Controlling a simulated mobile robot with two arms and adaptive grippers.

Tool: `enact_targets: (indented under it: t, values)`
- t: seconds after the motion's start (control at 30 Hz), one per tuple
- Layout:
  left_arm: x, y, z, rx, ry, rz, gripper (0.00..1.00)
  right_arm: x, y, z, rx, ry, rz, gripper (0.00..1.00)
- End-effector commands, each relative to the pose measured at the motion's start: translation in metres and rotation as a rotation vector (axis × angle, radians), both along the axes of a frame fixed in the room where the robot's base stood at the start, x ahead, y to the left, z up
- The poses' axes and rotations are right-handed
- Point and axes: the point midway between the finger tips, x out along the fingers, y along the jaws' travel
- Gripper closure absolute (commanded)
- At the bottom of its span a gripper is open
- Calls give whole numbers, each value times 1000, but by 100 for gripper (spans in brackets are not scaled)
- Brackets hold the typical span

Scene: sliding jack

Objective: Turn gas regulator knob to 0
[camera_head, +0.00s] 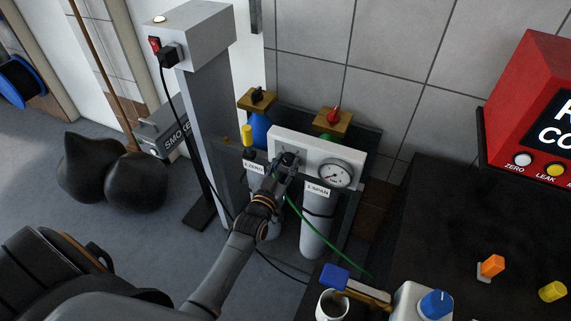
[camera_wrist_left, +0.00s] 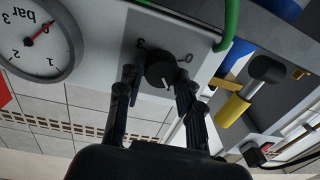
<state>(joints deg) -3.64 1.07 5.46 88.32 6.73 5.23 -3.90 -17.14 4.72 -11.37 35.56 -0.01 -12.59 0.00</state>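The regulator knob (camera_wrist_left: 160,72) is small, round and black, with a white mark on its lower side in the left wrist view. It sits on a white panel (camera_head: 317,149), left of a round gauge (camera_head: 335,174) in the head view. In the wrist view my left gripper's (camera_wrist_left: 154,78) fingers are apart on both sides of the knob, with a gap on the picture's left. My right gripper is out of view.
A green hose (camera_head: 315,229) hangs below. A grey post (camera_head: 209,125) stands left. A dark bench (camera_head: 470,230) with a red box (camera_head: 530,100) is right.

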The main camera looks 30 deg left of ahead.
Motion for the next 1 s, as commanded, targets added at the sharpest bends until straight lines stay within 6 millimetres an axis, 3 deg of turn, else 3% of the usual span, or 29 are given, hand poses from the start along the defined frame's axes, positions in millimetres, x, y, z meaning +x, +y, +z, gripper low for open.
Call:
enact_targets:
  t: [0.03,0.1,0.57,1.0]
  values:
    - [0,0,0,0,0,0,84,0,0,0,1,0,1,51]
    - [0,0,0,0,0,0,96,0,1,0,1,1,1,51]
    - [0,0,1,-105,-6,0,96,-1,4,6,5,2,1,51]
    - [0,2,2,-489,-28,-1,96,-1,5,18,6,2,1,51]
